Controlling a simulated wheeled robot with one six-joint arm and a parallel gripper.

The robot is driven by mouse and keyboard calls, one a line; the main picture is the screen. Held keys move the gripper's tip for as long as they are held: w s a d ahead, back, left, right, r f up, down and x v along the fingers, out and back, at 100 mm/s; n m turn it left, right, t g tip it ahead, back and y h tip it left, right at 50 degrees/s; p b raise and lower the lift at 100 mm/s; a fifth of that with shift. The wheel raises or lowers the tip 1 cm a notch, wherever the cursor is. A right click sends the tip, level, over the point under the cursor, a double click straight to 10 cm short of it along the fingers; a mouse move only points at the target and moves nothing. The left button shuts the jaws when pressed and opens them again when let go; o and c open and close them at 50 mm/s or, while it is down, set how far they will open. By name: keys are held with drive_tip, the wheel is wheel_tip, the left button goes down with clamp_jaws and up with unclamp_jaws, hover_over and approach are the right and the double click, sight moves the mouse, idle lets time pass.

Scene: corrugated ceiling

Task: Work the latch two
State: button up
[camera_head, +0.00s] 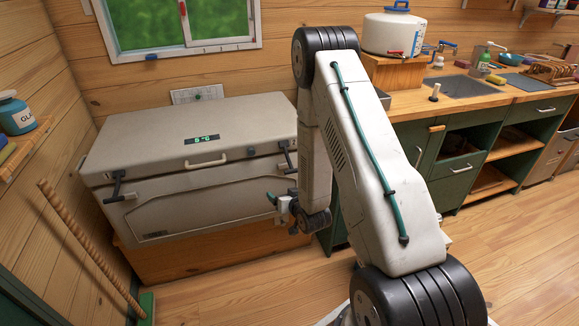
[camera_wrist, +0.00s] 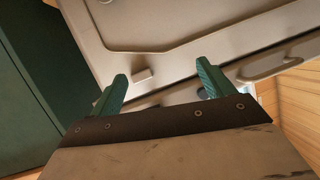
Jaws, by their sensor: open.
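A large beige chest (camera_head: 200,140) stands against the back wall with its lid down. A dark latch (camera_head: 118,186) is at its front left, and another dark latch (camera_head: 287,156) is at its front right, close to my arm. My gripper (camera_head: 278,202) is in front of the chest's right side, below the right latch. In the wrist view my gripper (camera_wrist: 162,88) has its green fingers apart, with nothing held between them. A small beige block (camera_wrist: 142,75) on the chest's face shows beyond the fingers.
The lid has a pale handle (camera_head: 206,161) and a green display (camera_head: 202,139). A wooden pole (camera_head: 85,245) leans at the left. Green cabinets (camera_head: 455,160) stand at the right. The wooden floor (camera_head: 240,290) in front of the chest is clear.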

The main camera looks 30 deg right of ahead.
sight(291, 170)
drive_tip(key=d+r+t+h, duration=0.1)
drive_tip(key=r, duration=0.1)
drive_tip(key=d+r+n+t+h, duration=0.1)
drive_tip(key=s+d+r+t+h, duration=0.1)
drive_tip(key=d+r+h, duration=0.1)
drive_tip(key=shift+r, duration=0.35)
drive_tip(key=shift+n, duration=0.3)
drive_tip(key=x, duration=0.7)
drive_tip(key=shift+w+r, duration=0.15)
drive_tip(key=shift+w, duration=0.25)
